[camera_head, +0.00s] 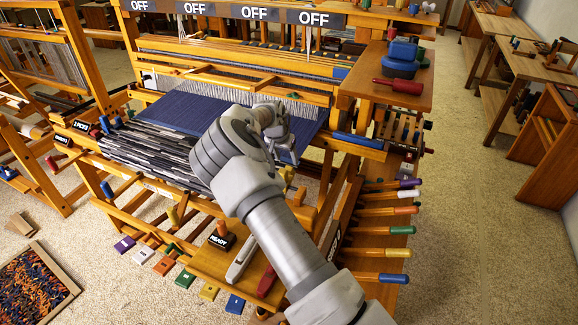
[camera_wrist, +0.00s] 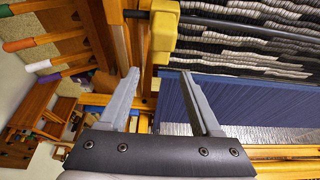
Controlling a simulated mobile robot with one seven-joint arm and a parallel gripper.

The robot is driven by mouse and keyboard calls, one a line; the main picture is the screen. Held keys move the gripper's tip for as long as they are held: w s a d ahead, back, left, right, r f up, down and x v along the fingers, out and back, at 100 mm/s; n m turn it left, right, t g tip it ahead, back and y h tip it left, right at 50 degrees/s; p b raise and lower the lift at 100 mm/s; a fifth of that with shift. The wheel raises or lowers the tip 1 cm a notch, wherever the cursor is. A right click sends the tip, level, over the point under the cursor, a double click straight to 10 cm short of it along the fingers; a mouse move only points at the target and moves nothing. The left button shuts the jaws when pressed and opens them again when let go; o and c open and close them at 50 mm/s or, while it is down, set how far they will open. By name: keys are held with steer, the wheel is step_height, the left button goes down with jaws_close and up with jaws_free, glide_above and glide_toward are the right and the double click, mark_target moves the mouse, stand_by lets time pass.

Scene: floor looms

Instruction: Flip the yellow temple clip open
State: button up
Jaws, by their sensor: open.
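The yellow temple clip (camera_wrist: 163,32) shows in the wrist view at the top middle, a blocky yellow piece on a dark bar beside the striped woven cloth (camera_wrist: 245,45). My gripper (camera_wrist: 160,74) is open and empty. Its two grey fingers point toward the clip, with the clip just beyond the tips and roughly between them. I see no contact. In the head view my gripper (camera_head: 277,128) is above the right edge of the blue warp (camera_head: 200,110), and a small yellow part (camera_head: 289,174) shows beside my wrist; most of the clip is hidden there.
The wooden loom frame (camera_head: 365,190) surrounds my gripper. Several colored-handled levers (camera_head: 385,211) stick out on the right. The floor at right (camera_head: 470,200) is clear.

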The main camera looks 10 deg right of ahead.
mark_target(289, 167)
steer(key=shift+p+x, duration=0.4)
steer(key=shift+x, duration=3.15)
jaws_close()
